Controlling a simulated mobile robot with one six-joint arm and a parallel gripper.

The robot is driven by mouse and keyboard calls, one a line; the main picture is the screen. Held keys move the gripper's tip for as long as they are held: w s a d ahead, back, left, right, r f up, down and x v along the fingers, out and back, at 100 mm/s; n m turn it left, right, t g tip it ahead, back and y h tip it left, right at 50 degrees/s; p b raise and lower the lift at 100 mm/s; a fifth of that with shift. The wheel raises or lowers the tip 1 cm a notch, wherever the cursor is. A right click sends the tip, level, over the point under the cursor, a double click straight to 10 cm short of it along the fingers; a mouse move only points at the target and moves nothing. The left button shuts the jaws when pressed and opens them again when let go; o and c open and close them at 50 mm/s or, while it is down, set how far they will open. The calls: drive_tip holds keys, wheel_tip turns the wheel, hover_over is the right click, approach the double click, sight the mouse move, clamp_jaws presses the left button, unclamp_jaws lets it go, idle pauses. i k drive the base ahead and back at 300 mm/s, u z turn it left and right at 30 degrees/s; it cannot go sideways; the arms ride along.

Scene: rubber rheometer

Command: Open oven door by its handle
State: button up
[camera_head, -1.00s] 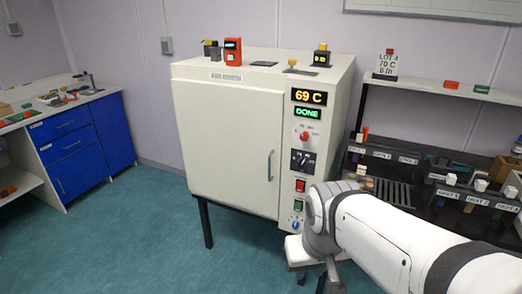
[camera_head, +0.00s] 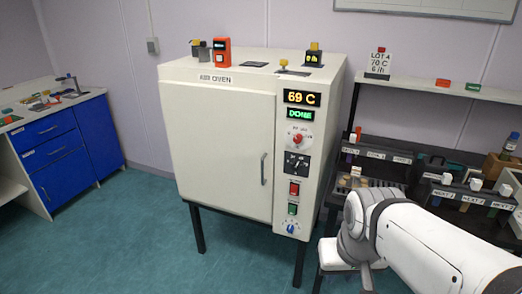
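The oven (camera_head: 215,92) is a large cream box on dark legs in the middle of the view. Its door (camera_head: 215,150) is closed and faces me. The door handle (camera_head: 264,169) is a short vertical grey bar near the door's right edge, beside the control panel. The display (camera_head: 302,97) reads 69 C, and a green display (camera_head: 300,115) below it reads DONE. My white arm enters from the lower right, to the right of and below the handle, apart from it. My gripper's fingers cannot be made out.
Small devices, including an orange one (camera_head: 222,52), stand on the oven top. A blue-drawer bench (camera_head: 62,160) is at the left. The floor before the oven is clear.

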sight(221, 139)
drive_tip(key=u, duration=0.05)
drive_tip(key=i, duration=0.95)
drive_tip(key=z, duration=0.05)
